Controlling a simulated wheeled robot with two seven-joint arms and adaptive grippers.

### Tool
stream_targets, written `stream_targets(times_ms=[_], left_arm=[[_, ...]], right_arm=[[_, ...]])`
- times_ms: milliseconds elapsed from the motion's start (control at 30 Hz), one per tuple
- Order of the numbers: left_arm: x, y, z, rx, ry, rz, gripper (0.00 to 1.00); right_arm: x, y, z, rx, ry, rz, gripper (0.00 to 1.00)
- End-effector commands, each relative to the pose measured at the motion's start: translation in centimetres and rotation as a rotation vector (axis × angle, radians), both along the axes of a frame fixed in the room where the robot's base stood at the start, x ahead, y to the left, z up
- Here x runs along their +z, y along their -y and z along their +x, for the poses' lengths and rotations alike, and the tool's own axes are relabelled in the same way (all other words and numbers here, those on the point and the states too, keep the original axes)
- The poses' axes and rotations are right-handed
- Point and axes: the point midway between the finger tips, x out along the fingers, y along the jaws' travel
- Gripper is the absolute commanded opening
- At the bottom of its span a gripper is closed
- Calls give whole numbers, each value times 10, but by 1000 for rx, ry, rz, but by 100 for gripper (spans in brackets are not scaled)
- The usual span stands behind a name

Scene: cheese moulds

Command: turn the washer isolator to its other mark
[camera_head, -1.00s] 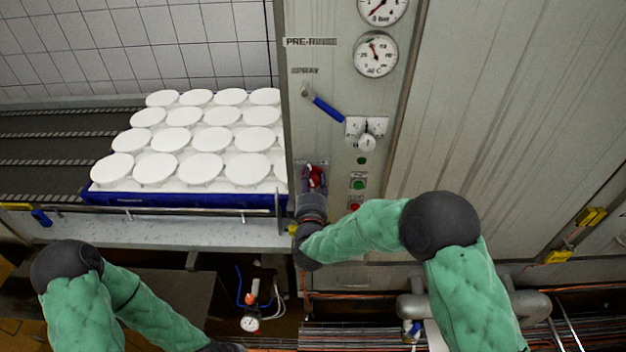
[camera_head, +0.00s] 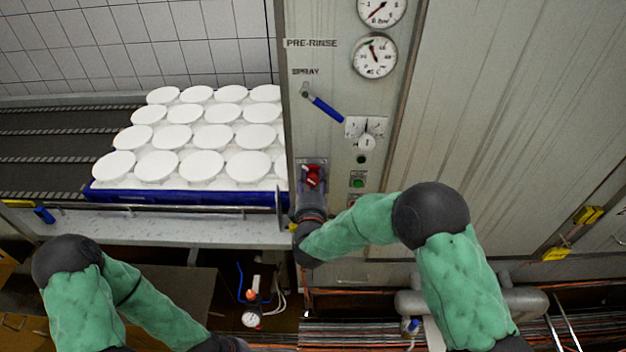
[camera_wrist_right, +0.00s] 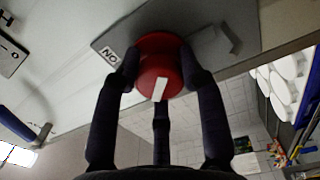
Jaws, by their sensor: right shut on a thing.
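In the right wrist view the knob (camera_wrist_right: 158,66) shows a white pointer bar directed toward the bottom of the picture. An "ON" label (camera_wrist_right: 110,56) sits upside down to the knob's left; no other mark can be read. My right gripper (camera_wrist_right: 161,70) is shut on the knob, with dark fingers on its left and right sides and a third below. My left gripper is out of view below the bottom edge.
A blue lever (camera_head: 322,106), white selector switch (camera_head: 366,142), green button (camera_head: 358,183) and gauges (camera_head: 374,57) share the panel. To the left, a blue tray (camera_head: 140,194) of white moulds stands on the conveyor. A metal rail (camera_head: 170,210) runs in front of it.

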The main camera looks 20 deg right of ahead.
Motion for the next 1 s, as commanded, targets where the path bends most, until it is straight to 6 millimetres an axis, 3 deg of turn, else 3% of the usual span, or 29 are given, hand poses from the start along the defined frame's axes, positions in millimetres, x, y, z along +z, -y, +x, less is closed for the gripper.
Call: stream_targets(times_ms=[333,367,433,800,1000], left_arm=[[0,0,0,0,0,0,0],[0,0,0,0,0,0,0],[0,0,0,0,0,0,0],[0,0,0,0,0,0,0],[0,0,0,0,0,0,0]], right_arm=[[6,-3,3,8,12,-5,8],[6,-3,3,8,12,-5,43],[5,-3,2,7,11,-4,63],[1,-2,-1,4,2,-3,64],[1,-9,-21,8,1,-3,64]])
